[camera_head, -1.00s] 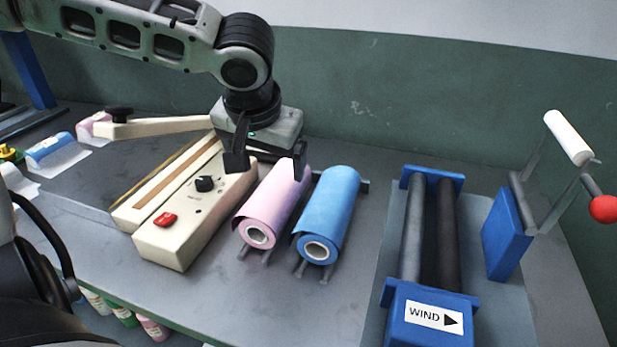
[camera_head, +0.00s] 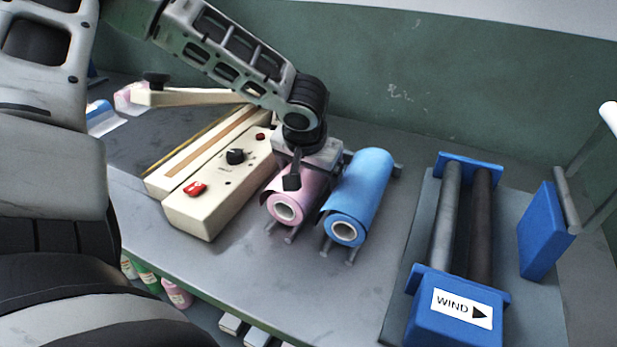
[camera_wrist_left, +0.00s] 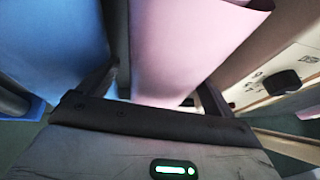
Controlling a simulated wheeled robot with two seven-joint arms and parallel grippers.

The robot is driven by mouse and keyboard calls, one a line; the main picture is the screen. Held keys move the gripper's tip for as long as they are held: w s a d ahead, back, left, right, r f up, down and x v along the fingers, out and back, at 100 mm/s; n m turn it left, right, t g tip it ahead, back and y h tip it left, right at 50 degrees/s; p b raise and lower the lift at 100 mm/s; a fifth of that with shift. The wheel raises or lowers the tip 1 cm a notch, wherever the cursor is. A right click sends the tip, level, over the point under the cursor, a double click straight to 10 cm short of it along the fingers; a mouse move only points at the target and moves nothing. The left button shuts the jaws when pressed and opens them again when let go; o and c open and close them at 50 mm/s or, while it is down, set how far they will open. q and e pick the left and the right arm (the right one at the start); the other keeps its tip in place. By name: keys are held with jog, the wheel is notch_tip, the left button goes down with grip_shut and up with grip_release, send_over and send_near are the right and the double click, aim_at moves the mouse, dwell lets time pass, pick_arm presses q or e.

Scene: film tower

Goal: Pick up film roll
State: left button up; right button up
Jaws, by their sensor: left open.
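A pink film roll (camera_head: 287,206) lies on a small rack on the bench, with its hollow white core facing me. A blue film roll (camera_head: 359,196) lies just to its right on a similar rack. My left gripper (camera_head: 305,178) is open and low over the pink roll, its body hiding the roll's far part. In the left wrist view the pink roll (camera_wrist_left: 185,45) fills the space between the open fingers, and the blue roll (camera_wrist_left: 50,50) is outside, to the left. Whether the fingers touch the pink roll I cannot tell. My right gripper is not in view.
A cream sealer box (camera_head: 215,196) with a red switch and black knob stands close left of the pink roll. A blue winder (camera_head: 452,308) marked WIND stands to the right. Bare bench (camera_head: 270,285) lies in front of the rolls.

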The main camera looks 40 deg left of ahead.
pick_arm(q)
jog(key=x, duration=0.2)
jog(key=shift+w+f, duration=0.15)
jog(key=shift+f, duration=0.1)
jog(key=c, duration=1.3)
jog(key=shift+r, duration=0.1)
jog(key=shift+c, duration=1.1)
jog(key=shift+r, duration=0.1)
